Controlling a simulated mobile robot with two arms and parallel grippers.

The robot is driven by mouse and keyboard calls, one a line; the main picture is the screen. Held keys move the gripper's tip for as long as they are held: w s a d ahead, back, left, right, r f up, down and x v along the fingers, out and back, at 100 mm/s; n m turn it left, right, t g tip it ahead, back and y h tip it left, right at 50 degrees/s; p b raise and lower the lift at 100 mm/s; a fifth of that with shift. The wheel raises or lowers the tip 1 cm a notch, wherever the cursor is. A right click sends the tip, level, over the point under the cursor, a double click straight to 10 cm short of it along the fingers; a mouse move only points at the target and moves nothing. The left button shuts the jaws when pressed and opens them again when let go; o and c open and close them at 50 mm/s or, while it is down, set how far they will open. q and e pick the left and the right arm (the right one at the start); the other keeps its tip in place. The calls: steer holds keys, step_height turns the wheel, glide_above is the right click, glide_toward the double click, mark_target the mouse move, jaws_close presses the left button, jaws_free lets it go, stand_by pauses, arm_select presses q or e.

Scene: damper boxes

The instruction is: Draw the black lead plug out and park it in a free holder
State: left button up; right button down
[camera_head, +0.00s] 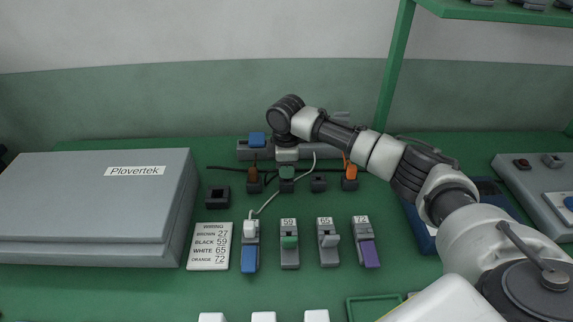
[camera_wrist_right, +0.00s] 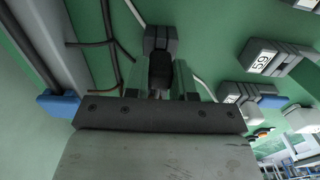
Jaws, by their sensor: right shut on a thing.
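My right gripper (camera_head: 287,172) reaches down at the row of small dark holders behind the terminals. In the right wrist view its green fingers are shut on the black plug (camera_wrist_right: 160,70), in front of a dark grey holder block (camera_wrist_right: 160,38). I cannot tell how deep the plug sits in that holder. In the head view the fingers hide the plug. A brown plug (camera_head: 253,173) and an orange plug (camera_head: 350,170) stand in holders on either side. Two holders look empty, one at far left (camera_head: 217,197) and one right of the gripper (camera_head: 318,183). My left gripper is not in view.
A white plug (camera_head: 250,227) sits at the left terminal, which has a blue lever (camera_head: 249,259). Terminals 59 (camera_head: 289,255), 65 (camera_head: 328,253) and 72 (camera_head: 362,252) stand beside it. A wiring card (camera_head: 209,258) and a Plovertek box (camera_head: 100,205) are left. Leads cross behind.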

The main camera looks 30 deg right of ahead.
steer(key=shift+f, duration=0.35)
steer(key=c, duration=0.9)
jaws_free()
steer(key=shift+o, duration=0.2)
step_height(320, 180, up, 11)
steer(key=shift+f, duration=0.1)
